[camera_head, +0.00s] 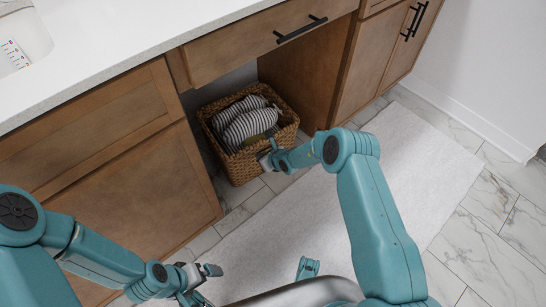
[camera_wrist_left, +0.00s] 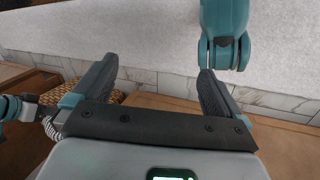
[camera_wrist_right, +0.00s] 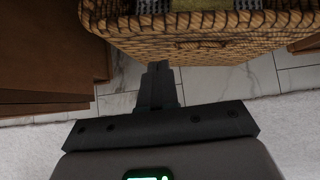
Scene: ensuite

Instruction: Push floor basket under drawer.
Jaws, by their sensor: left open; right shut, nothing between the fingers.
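The woven floor basket (camera_head: 238,168), filled with striped cloths (camera_head: 243,120), stands upright on the tiles in the open bay below the wooden drawer (camera_head: 250,45). Its near side is close to the line of the cabinet fronts. My right gripper (camera_head: 268,160) is shut and empty at the near side of the basket. In the right wrist view the shut fingers (camera_wrist_right: 158,70) point at the basket's wall (camera_wrist_right: 200,45); I cannot tell whether they touch. My left gripper (camera_head: 212,270) is open and empty, low at the bottom left, well apart from the basket.
A wooden cabinet (camera_head: 120,170) stands left of the bay and another (camera_head: 370,60) right of it. A white counter (camera_head: 130,35) lies above. A pale rug (camera_head: 420,150) covers the floor in front, with bare marble tiles (camera_head: 500,240) at right.

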